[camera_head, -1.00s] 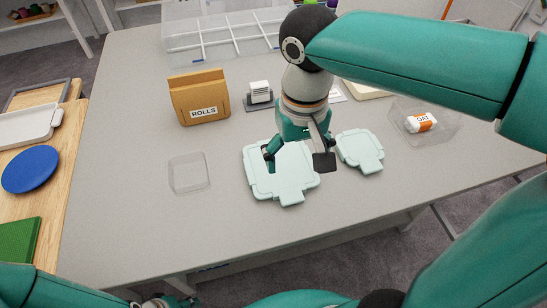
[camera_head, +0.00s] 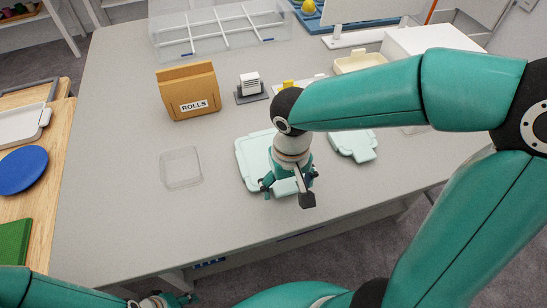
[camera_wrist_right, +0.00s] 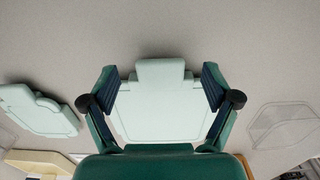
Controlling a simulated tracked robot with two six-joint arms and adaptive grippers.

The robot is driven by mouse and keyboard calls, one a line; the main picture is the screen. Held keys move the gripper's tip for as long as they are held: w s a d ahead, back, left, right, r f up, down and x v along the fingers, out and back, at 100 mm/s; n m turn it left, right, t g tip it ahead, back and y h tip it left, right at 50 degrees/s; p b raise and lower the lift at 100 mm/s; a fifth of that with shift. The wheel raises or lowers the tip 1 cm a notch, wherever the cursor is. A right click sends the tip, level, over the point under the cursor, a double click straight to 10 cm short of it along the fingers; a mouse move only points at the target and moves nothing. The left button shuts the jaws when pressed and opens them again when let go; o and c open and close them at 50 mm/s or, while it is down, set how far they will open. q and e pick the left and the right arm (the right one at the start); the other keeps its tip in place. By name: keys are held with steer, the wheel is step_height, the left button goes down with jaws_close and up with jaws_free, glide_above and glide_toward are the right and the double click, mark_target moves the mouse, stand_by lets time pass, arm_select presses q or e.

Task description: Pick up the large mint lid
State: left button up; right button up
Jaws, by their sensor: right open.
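The large mint lid (camera_head: 252,162) lies flat on the grey table, its right part covered by my right arm and gripper in the head view. My right gripper (camera_head: 287,190) points down over the tab end of the lid and is open. In the right wrist view the lid (camera_wrist_right: 160,112) shows between the two spread fingers of the gripper (camera_wrist_right: 160,78), with its tab (camera_wrist_right: 160,72) between the fingertips. Whether the fingers touch it, I cannot tell. My left gripper (camera_head: 165,301) is at the bottom edge of the head view, partly cut off.
A smaller mint lid (camera_head: 354,146) lies to the right; it also shows in the wrist view (camera_wrist_right: 38,110). A clear shallow tray (camera_head: 181,168) is on the left. A ROLLS box (camera_head: 188,92) and a clear divided bin (camera_head: 217,30) stand behind. The front left table is clear.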

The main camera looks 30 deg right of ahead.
step_height(320, 180, down, 2)
steer(key=shift+f, duration=0.25)
steer(key=c, duration=1.3)
steer(key=shift+o, duration=0.2)
steer(key=shift+r, duration=0.2)
